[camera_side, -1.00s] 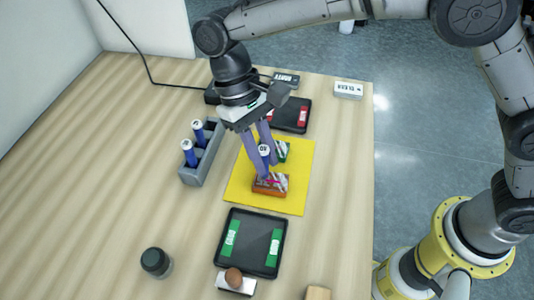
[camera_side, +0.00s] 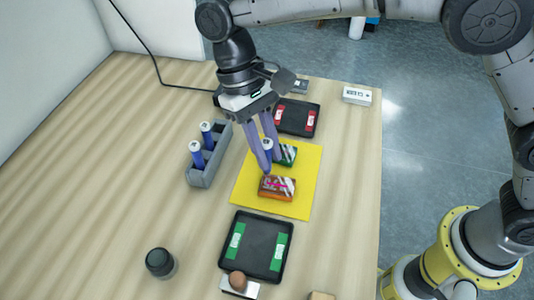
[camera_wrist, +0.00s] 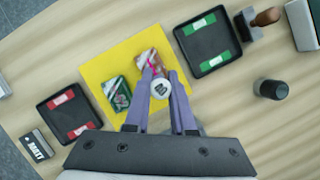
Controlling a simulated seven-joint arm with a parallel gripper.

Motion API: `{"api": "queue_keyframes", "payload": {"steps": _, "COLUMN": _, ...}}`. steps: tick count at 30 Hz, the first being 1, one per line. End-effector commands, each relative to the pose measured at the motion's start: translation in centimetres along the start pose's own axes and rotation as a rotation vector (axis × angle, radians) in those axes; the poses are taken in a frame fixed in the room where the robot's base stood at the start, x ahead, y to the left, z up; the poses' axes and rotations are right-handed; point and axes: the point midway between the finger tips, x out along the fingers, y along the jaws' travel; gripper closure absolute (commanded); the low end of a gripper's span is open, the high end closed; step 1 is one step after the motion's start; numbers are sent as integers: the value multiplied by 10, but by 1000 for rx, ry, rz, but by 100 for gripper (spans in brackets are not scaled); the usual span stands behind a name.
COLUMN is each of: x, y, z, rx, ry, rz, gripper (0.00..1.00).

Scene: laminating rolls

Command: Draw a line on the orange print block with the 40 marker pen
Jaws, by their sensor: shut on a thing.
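The orange print block (camera_side: 276,193) lies on a yellow mat (camera_side: 300,207). Its patterned top carries a magenta mark, which also shows in the wrist view on the block (camera_wrist: 146,58). My gripper (camera_side: 271,161) is shut on a blue marker pen (camera_side: 267,153), held upright with its white end up. In the wrist view that white end (camera_wrist: 160,89) bears a dark number, probably 40. The pen and fingertips are at the block's far left edge in the side view. The pen's tip is hidden, so I cannot tell whether it touches the block.
A green block (camera_side: 288,155) lies behind on the mat. A grey rack (camera_side: 200,177) with two blue pens stands left. Black trays with green (camera_side: 246,268) and red (camera_side: 297,106) labels lie in front and behind. A dark round jar (camera_side: 160,263) and a wooden-handled stamp (camera_side: 237,280) stand in front.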

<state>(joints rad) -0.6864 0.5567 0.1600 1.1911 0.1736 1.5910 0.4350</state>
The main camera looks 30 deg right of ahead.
Motion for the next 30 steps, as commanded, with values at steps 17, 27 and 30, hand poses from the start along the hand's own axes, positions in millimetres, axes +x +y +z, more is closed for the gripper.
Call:
{"api": "queue_keyframes", "payload": {"steps": 17, "x": -31, "y": 0, "z": 13, "rx": 0, "ry": 1, "rz": 0, "gripper": 100}}
{"api": "queue_keyframes", "payload": {"steps": 27, "x": -31, "y": 0, "z": 13, "rx": 0, "ry": 0, "rz": 0, "gripper": 100}}
{"api": "queue_keyframes", "payload": {"steps": 30, "x": -32, "y": 3, "z": 12, "rx": 7, "ry": 0, "rz": -3, "gripper": 100}}
